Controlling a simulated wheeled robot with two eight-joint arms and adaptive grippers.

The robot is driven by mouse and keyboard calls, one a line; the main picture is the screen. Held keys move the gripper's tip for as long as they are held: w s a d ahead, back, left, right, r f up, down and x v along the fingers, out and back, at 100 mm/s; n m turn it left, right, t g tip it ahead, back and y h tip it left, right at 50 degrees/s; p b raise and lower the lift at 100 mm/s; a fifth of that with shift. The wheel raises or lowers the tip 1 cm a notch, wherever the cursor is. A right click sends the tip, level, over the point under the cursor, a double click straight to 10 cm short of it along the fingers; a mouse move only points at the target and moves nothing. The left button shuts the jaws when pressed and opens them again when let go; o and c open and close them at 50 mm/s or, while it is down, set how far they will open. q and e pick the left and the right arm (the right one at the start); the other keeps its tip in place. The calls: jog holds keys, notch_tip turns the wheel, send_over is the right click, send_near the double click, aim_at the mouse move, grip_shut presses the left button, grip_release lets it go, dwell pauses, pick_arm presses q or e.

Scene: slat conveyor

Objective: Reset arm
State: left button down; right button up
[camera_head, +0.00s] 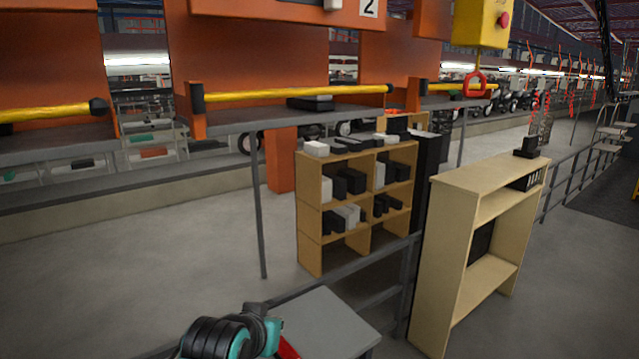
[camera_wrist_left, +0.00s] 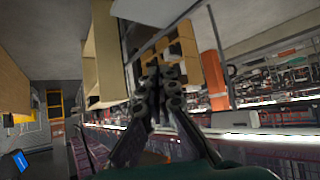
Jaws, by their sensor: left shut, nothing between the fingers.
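My left gripper (camera_wrist_left: 160,75) shows in the left wrist view, its two dark fingers drawn together at the tips. It is shut with nothing held, and it points toward shelving in the background. In the head view no gripper fingers can be made out. My right gripper is in neither view.
A grey table (camera_head: 325,325) stands low at the bottom, in front of a metal railing. A pale wooden shelf (camera_head: 450,230) stands to its right, with a small black device (camera_head: 527,148) on top. A wooden cubby rack (camera_head: 308,215) with black and white boxes stands behind the railing.

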pick_arm(q)
jog(key=s+a+f+g+b, duration=0.1)
jog(key=s+a+f+b, duration=0.2)
jog(key=f, duration=0.7)
jog(key=s+a+f+n+g+y+b, duration=0.1)
jog(key=s+a+f+b, duration=0.2)
jog(key=s+f, duration=0.4)
jog(key=s+a+f+n+g+b, duration=0.1)
jog(key=s+a+f+b, duration=0.2)
jog(key=f, duration=0.9)
jog(key=shift+s+f+y+b, duration=0.3)
jog(key=shift+s+y+b, duration=0.1)
jog(key=shift+s+b, duration=0.7)
